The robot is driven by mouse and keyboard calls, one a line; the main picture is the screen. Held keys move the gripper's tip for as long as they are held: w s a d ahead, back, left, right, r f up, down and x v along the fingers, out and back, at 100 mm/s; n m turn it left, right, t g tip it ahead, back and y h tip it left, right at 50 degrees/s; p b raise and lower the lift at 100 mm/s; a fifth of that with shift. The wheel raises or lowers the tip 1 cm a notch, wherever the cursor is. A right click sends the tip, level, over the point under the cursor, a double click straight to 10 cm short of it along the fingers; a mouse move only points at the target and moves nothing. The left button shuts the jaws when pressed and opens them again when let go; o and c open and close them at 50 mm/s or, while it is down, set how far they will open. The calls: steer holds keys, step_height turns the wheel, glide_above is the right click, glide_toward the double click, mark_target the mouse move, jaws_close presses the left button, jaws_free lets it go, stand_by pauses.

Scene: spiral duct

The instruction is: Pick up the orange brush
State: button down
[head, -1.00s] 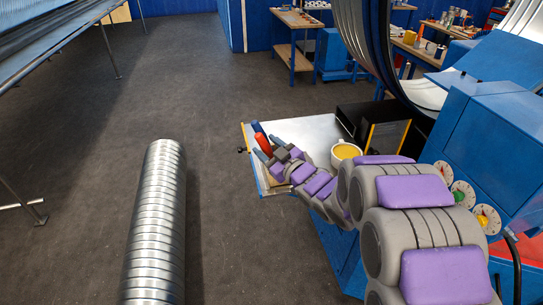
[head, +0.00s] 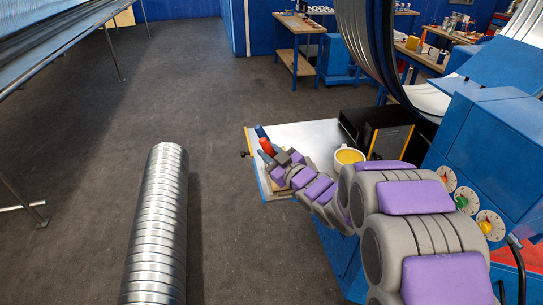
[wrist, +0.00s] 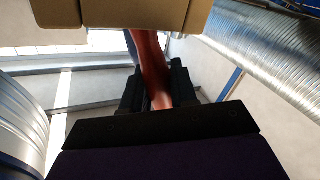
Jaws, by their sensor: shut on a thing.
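The orange brush (head: 267,145) is at the left end of the metal worktop (head: 305,133), with its orange part sticking up beside my fingers. My gripper (head: 268,157) is at the far end of my arm, over the worktop's left edge. In the wrist view, the orange-red brush handle (wrist: 150,65) runs between the two dark fingers of my gripper (wrist: 157,88), which are shut on it. The brush's other end is hidden behind the gripper. I cannot tell whether the brush touches the worktop.
A blue object (head: 260,131) is just behind the brush. A white cup with yellow contents (head: 347,157) stands right of my gripper. A black box (head: 388,136) is behind the cup. A spiral metal duct (head: 156,225) lies on the floor at left, with open floor around it.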

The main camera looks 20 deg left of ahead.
step_height(320, 180, up, 7)
steer(key=s+a+p, duration=0.2)
steer(key=a, duration=0.1)
steer(key=v, duration=1.4)
steer(key=shift+w+d+f+b, duration=0.2)
steer(key=shift+d+f+b, duration=0.05)
steer(key=shift+d+b, duration=0.05)
stand_by(1.1)
